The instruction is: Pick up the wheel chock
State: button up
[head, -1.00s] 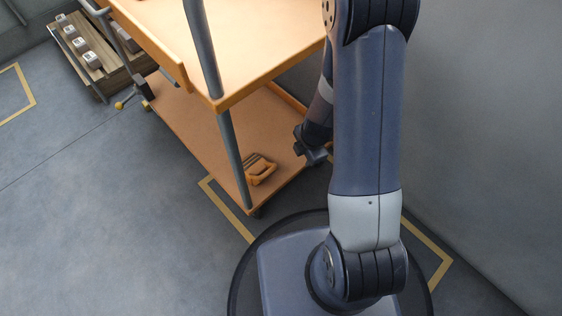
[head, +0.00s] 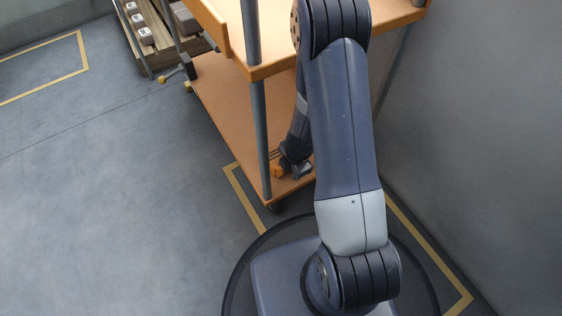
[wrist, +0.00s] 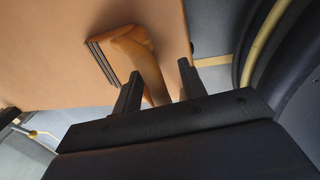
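The wheel chock (head: 278,171) is orange with dark ridges along one side. It lies on the lower shelf (head: 226,103) of an orange cart, near the shelf's front corner, partly hidden by my gripper in the head view. My gripper (head: 297,167) is low over that shelf, right beside the chock. In the wrist view, my gripper's (wrist: 158,72) two dark fingers are apart, and a narrow part of the chock (wrist: 149,68) extends between them. A gap shows beside the right finger; contact at the left finger cannot be told.
The cart's grey post (head: 260,135) stands just left of my gripper, and its upper shelf (head: 340,40) is above. A wooden rack with several small blocks (head: 146,36) is at the back left. Open floor (head: 110,200) lies left, a grey wall (head: 480,130) right.

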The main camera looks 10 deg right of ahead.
jog(key=shift+c, duration=0.4)
grip_shut()
dwell(0.9)
